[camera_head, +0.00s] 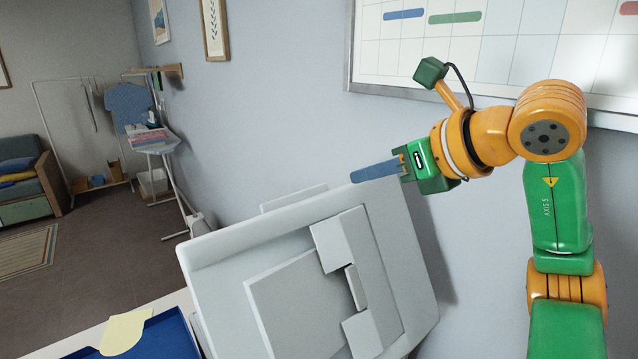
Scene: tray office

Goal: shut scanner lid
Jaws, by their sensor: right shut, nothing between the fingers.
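The scanner is a light grey machine at the lower middle, on a white surface. Its lid (225,248) is a broad, thick grey panel, tilted up, with several raised flat pieces on the face toward me. The glass bed is not visible. My right gripper (357,178) comes in from the right with its blue fingers shut and empty. It points left at the lid's upper edge, close to it. I cannot tell whether the fingers touch the lid. My left gripper is not in view.
A blue tray (180,340) with a yellow paper (126,332) lies at the lower left, beside the scanner. A wall and a whiteboard planner (480,50) stand behind my right arm. A sofa (27,178), clothes rack and small table with books are far left, across open floor.

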